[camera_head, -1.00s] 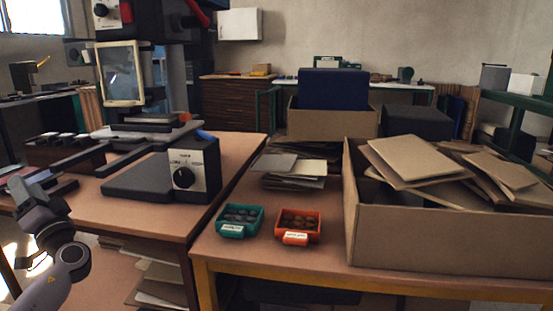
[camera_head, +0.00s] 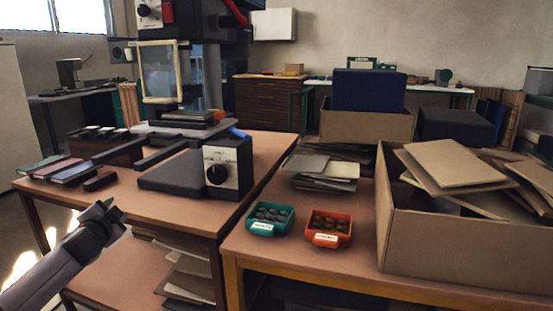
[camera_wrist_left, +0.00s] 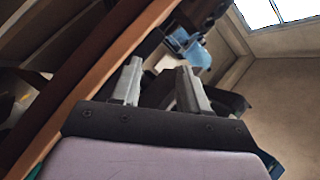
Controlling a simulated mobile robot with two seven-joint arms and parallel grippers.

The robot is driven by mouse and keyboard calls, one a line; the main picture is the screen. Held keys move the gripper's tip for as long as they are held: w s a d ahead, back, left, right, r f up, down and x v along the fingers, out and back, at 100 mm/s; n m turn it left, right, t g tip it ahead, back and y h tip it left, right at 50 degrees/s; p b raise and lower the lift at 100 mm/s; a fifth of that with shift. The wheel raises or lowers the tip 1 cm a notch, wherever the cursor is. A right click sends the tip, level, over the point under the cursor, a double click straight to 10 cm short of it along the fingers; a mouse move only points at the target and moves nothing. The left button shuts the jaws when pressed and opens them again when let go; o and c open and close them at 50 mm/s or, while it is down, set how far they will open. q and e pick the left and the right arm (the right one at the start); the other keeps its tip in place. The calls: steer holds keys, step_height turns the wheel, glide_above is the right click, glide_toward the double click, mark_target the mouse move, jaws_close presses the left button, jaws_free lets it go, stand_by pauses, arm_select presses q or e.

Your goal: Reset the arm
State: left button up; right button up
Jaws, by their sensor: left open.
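My left arm comes in at the lower left of the head view, with its gripper (camera_head: 108,214) low in front of the left table's front edge. In the left wrist view the two fingers of the left gripper (camera_wrist_left: 158,88) stand apart with nothing between them. The gripper touches nothing that I can see. My right gripper is in neither view.
The left table (camera_head: 115,200) carries a black press machine (camera_head: 195,165) and several coloured covers (camera_head: 55,168). The right table (camera_head: 300,258) holds a teal bin (camera_head: 270,219), an orange bin (camera_head: 328,228) and a cardboard box (camera_head: 470,240) of boards. Papers fill a shelf below.

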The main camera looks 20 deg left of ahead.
arm_select(q)
steer(key=s+d+f+h, duration=0.3)
steer(key=d+f, duration=0.4)
steer(key=d, duration=0.4)
steer(key=s+d+f+m+g+h, duration=0.1)
steer(key=s+d+f+h, duration=0.25)
steer(key=d+f, duration=0.45)
steer(key=s+d+f+h, duration=0.3)
steer(key=s+d+f, duration=0.15)
steer(key=d, duration=0.85)
steer(key=s+d+r+n+h, duration=0.25)
steer(key=s+d, duration=0.75)
steer(key=d, duration=0.5)
steer(key=s+a+r+g+p, duration=0.1)
steer(key=a+r+p, duration=0.1)
steer(key=r+p, duration=0.5)
steer(key=s+a+r+g+y+p, duration=0.1)
steer(key=r+p, duration=0.5)
steer(key=p, duration=1.2)
steer(key=shift+s+a+r+n, duration=0.45)
steer(key=shift+s+a, duration=0.35)
steer(key=shift+a, duration=0.45)
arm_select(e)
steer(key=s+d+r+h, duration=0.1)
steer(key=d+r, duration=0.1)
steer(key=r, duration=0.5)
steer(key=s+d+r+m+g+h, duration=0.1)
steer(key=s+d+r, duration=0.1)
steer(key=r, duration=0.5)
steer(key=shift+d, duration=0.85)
